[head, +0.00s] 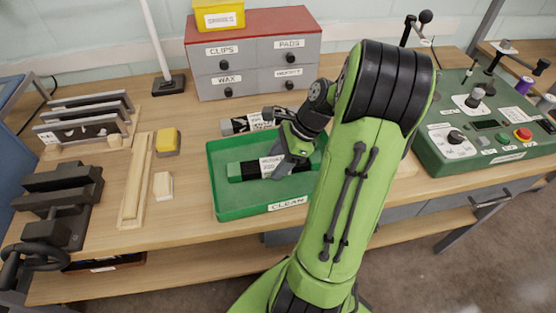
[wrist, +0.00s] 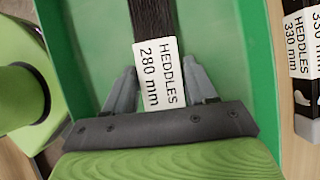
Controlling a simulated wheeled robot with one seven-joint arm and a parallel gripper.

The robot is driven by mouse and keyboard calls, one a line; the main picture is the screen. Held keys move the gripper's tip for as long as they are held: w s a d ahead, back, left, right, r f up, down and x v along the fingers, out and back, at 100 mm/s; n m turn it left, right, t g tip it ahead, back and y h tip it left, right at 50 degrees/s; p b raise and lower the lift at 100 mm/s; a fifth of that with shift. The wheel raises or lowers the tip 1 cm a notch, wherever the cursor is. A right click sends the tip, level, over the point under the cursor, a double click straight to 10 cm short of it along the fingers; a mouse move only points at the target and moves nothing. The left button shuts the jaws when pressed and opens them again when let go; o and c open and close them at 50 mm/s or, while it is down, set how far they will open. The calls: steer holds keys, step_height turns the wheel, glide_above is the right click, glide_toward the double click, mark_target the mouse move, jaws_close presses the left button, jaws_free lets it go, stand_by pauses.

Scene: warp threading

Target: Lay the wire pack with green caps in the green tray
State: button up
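The wire pack with green caps (head: 248,170) is a dark bundle with a white label, lying lengthwise inside the green tray (head: 228,205). Its left cap shows in the head view; my gripper hides part of its right half. In the wrist view the pack (wrist: 152,20) runs up the picture, and its label reads "HEDDLES 280 mm". My gripper (head: 284,163) reaches down into the tray over the pack. Whether the pack rests fully on the tray floor is hard to tell.
Another labelled pack (head: 240,125), marked 330 mm in the wrist view (wrist: 303,70), lies behind the tray. A grey drawer cabinet (head: 255,72) stands at the back. A green control box (head: 480,150) is right. Wooden strips (head: 136,180) and a yellow block (head: 168,140) lie left.

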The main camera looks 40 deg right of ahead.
steer(key=o, duration=0.3)
steer(key=p+v, duration=0.7)
steer(key=v, duration=0.5)
steer(key=w+a+r+n+g+h, duration=0.1)
steer(key=a+r+n+h, duration=0.15)
steer(key=a+n, duration=0.45)
steer(key=w+a+r+n+h, duration=0.15)
steer(key=a+r+n, duration=0.25)
steer(key=a, duration=0.4)
steer(key=s+a+r+n+t+h, duration=0.1)
steer(key=s+a+n+t, duration=0.2)
steer(key=s+a+n, duration=0.6)
steer(key=n, duration=0.5)
steer(key=shift+r, duration=0.4)
